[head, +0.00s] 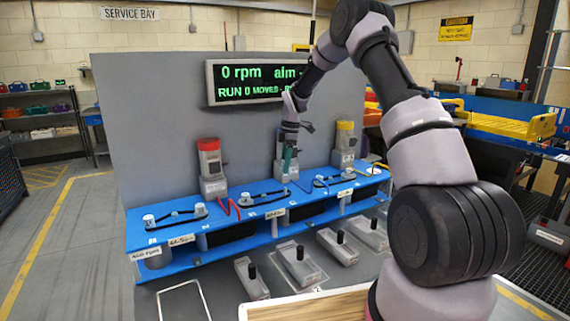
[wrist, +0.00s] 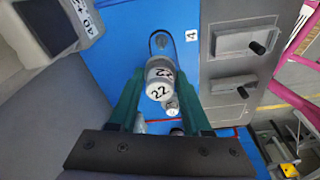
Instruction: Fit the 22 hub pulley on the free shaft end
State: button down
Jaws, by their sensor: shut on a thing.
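My gripper (wrist: 160,80) has its two teal fingers shut on the hub pulley (wrist: 157,92), a light grey round part marked 22. I cannot tell whether this is the free shaft end, nor whether the pulley touches anything below.
Black belt loops (head: 262,198) lie along the bench. A red-topped unit (head: 209,165) and a yellow-topped unit (head: 344,143) stand at its back. Several grey lever boxes (head: 298,265) sit in front. A grey panel with a green-lettered display (head: 250,82) rises behind.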

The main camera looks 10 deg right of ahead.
jog(key=shift+f, duration=2.6)
jog(key=shift+f, duration=2.25)
jog(key=shift+c, duration=1.4)
grip_release()
jog(key=shift+r, duration=0.1)
jog(key=r, duration=0.3)
jog(key=d+r, duration=0.1)
jog(key=r, duration=0.6)
jog(key=shift+d+r, duration=0.25)
jog(key=shift+d, duration=0.1)
